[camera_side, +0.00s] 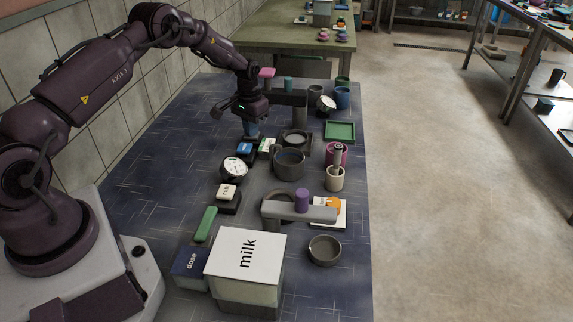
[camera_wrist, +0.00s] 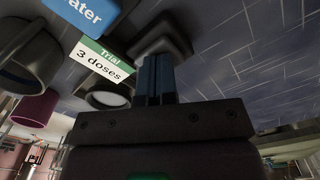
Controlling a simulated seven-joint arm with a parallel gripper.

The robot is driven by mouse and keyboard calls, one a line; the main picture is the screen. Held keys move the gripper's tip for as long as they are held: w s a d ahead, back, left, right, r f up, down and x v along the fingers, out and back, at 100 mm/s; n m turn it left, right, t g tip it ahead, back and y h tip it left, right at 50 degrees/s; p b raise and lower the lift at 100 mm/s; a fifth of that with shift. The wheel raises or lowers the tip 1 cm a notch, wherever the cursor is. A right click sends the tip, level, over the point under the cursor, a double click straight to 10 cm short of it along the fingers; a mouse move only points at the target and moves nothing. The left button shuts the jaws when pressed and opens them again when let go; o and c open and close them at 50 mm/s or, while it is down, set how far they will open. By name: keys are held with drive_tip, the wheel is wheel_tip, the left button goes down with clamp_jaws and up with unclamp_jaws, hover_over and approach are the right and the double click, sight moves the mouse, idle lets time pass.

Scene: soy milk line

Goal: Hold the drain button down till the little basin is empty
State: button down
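My gripper (camera_side: 252,131) points down over the table, left of the small round basin (camera_side: 295,137). In the wrist view its blue fingers (camera_wrist: 157,60) are together with nothing visible between them. Their tips are at a dark block (camera_wrist: 160,38), probably the drain button's base. The button itself is hidden by the fingers, and I cannot tell whether it is pressed. A grey round vessel that looks like the basin shows in the wrist view (camera_wrist: 107,98). Its liquid level cannot be read.
A blue water block (camera_side: 244,148) and a "Trial 3 doses" card (camera_wrist: 103,60) are close by. A dark pot (camera_side: 289,165), a dial (camera_side: 234,169) and a milk button (camera_side: 227,191) stand nearer. A large milk box (camera_side: 246,255) fills the front. The left table strip is clear.

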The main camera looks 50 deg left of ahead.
wheel_tip(320, 180, up, 9)
idle(1.1)
drive_tip(key=s+d+r+m+t, duration=0.1)
drive_tip(key=s+d+r+t, duration=0.1)
drive_tip(key=s+d+r, duration=0.9)
drive_tip(key=s+d+r+m+t, duration=0.2)
drive_tip(key=s+d+r, duration=0.9)
drive_tip(key=s, duration=0.6)
drive_tip(key=shift+s+d+r+t, duration=0.15)
drive_tip(key=shift+d+r+t, duration=0.15)
drive_tip(key=shift+d+t, duration=0.65)
